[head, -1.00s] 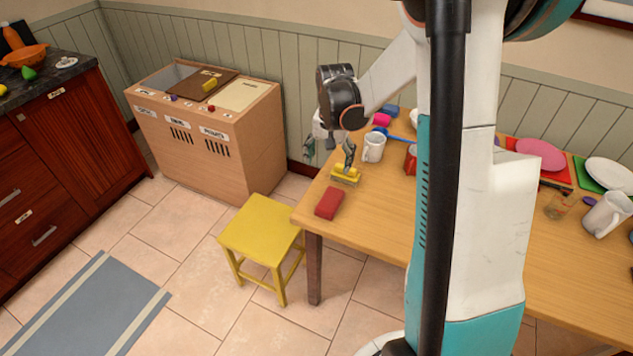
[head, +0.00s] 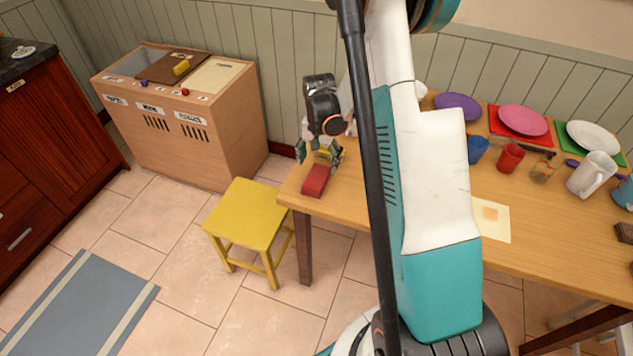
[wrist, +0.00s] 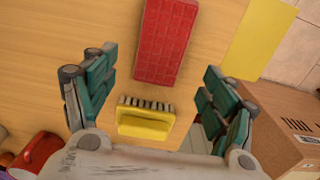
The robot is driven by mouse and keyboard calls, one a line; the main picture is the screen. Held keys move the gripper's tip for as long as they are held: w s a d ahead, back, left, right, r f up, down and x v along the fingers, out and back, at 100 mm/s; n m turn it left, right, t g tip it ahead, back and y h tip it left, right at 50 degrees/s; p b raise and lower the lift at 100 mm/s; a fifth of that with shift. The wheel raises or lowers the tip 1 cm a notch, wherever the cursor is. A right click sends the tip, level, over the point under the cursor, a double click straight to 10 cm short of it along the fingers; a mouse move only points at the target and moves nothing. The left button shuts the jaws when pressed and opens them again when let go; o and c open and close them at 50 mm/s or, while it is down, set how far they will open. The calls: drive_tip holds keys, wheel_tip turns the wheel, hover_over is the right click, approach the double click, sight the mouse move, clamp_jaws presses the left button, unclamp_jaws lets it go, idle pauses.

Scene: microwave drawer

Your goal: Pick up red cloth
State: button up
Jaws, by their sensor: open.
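The red cloth (head: 316,181) is a flat, oblong red piece with a grid pattern. It lies on the wooden table (head: 355,206) near its left corner, and shows at the top of the wrist view (wrist: 163,38). My gripper (head: 318,152) is open and empty, just behind the cloth in the head view. In the wrist view my gripper's fingers (wrist: 157,78) are spread wide, with a yellow brush (wrist: 146,122) between them and the cloth beyond the fingertips. The brush is partly hidden behind my gripper in the head view.
A yellow stool (head: 246,217) stands beside the table's left end, and a wooden bin cabinet (head: 185,130) stands behind it. Plates, cups and a white mug (head: 592,174) crowd the table's right side. A red mug (wrist: 38,152) is at the lower left in the wrist view.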

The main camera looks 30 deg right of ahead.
sight(319, 173)
wheel_tip(319, 173, down, 5)
drive_tip(key=shift+f+b, duration=0.1)
drive_tip(key=shift+b, duration=1.1)
drive_tip(key=c, duration=1.2)
drive_tip(key=shift+o, duration=0.2)
wheel_tip(319, 173, up, 20)
drive_tip(key=p, duration=0.6)
